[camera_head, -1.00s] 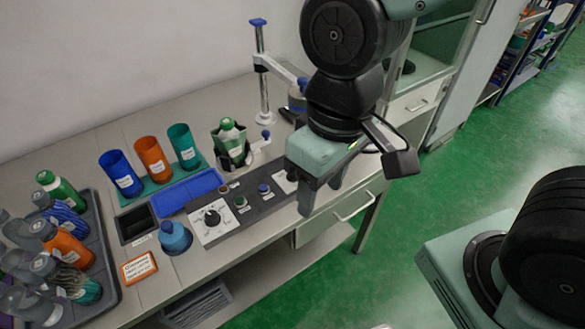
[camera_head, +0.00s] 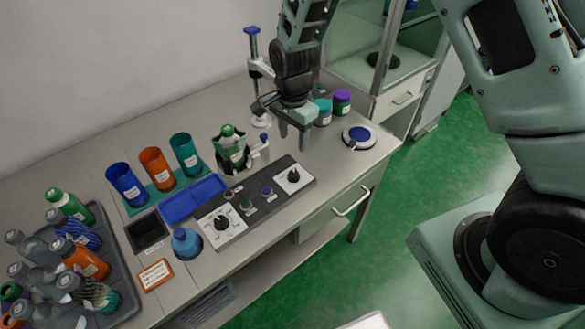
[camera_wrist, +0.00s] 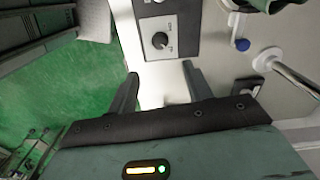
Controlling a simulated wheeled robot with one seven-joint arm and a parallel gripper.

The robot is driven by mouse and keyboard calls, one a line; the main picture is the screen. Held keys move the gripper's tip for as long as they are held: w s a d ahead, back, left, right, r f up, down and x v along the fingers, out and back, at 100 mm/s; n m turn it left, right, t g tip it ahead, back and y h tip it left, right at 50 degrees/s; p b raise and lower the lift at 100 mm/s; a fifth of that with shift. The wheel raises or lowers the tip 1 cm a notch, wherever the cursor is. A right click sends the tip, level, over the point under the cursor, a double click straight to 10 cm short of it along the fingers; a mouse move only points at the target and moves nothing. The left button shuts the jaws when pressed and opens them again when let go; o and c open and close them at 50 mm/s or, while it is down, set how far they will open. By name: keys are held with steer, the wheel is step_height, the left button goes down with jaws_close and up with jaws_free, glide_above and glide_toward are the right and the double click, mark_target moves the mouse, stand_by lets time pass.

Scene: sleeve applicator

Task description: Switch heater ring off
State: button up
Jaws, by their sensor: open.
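A dark control panel (camera_head: 256,199) lies on the bench top. It has a black knob (camera_head: 294,176) on a white plate at its right end and another black knob (camera_head: 222,223) on a white plate at its left end. Small coloured buttons (camera_head: 246,204) sit between them. I cannot read which control is for the heater ring. My gripper (camera_head: 294,139) is open and empty, fingers down, above the bench behind the right knob. In the wrist view, one dial knob (camera_wrist: 160,40) shows just beyond and between the open fingertips (camera_wrist: 160,76), apart from them.
A clamp stand (camera_head: 256,75) and a green-capped bottle in a holder (camera_head: 231,150) stand behind the panel. Cups (camera_head: 157,168), a blue tray (camera_head: 194,198) and a bottle rack (camera_head: 130,275) are at left.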

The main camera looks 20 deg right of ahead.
mark_target(293, 173)
step_height(293, 173, down, 14)
steer(key=p, duration=0.3)
steer(key=shift+r, duration=0.2)
steer(key=c, duration=1)
